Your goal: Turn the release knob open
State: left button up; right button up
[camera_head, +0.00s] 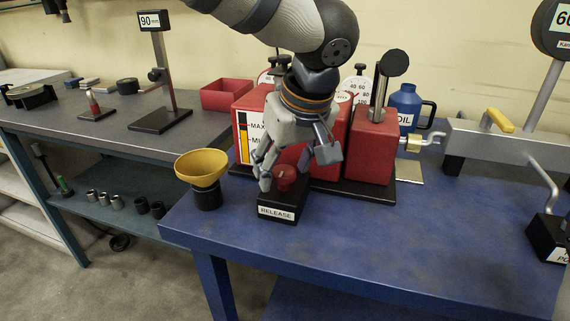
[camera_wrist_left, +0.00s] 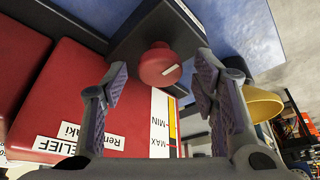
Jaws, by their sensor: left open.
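The release knob (camera_head: 287,176) is red and sits on a black block labelled RELEASE (camera_head: 279,211) on the blue bench. It also shows in the left wrist view (camera_wrist_left: 158,66), round with a white pointer line. My left gripper (camera_head: 291,172) comes down from above with its fingers spread around the knob. In the left wrist view the fingertips (camera_wrist_left: 160,80) stand on either side of the knob with gaps, and it appears untouched. My left gripper is open and empty. My right gripper is not in view.
Red pump housings (camera_head: 372,145) stand right behind the block, with a MAX/MIN gauge (camera_head: 246,136). A yellow funnel (camera_head: 202,167) stands close at the left. A blue oil jug (camera_head: 406,107) is behind at right.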

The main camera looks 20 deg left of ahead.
pick_arm(q)
jog(key=c, duration=1.2)
jog(key=shift+o, duration=0.2)
